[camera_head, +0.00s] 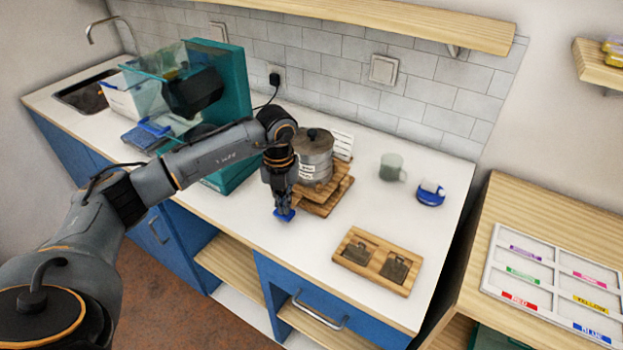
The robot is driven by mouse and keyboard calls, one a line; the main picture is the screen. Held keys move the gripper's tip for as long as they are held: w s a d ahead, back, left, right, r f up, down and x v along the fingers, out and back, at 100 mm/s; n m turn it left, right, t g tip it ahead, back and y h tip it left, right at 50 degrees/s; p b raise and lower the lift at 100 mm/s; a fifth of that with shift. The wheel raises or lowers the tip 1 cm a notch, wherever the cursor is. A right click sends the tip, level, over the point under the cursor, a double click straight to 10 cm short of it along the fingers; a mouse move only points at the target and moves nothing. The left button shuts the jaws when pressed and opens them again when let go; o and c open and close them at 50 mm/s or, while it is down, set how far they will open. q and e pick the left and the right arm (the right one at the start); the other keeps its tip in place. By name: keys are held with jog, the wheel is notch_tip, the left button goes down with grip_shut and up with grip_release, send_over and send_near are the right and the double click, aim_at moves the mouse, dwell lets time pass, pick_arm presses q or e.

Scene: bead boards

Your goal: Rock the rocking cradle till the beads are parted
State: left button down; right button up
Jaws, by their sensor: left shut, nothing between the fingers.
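A round metal stack (314,152) with a dark lid and small white labels stands on a tiered wooden base (326,200) near the middle of the white counter. This base looks like the rocking cradle. My left gripper (284,214) points down just left of and in front of it, apart from the base as far as I can tell. Its blue tips are shut with nothing held, low over the counter. The arm hides part of the stack's left side. No beads show; any inside the stack are hidden. My right gripper is not in view.
A wooden tray (347,262) with two dark inserts lies at the counter's front. A pale mug (392,168) and a blue-and-white item (430,193) stand right. A teal machine (235,85) stands left. A colour-labelled white board (494,262) lies on the right table.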

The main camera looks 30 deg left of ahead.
pick_arm(q)
jog(key=shift+f+b, duration=0.4)
jog(key=shift+f, duration=0.45)
jog(key=shift+r+p, duration=1.75)
jog(key=shift+r, duration=0.7)
jog(key=shift+f, duration=0.1)
jog(key=shift+f+b, duration=1.75)
jog(key=shift+f, duration=0.45)
jog(key=shift+r+p, duration=1.65)
jog(key=shift+r, duration=0.7)
jog(key=shift+f, duration=0.1)
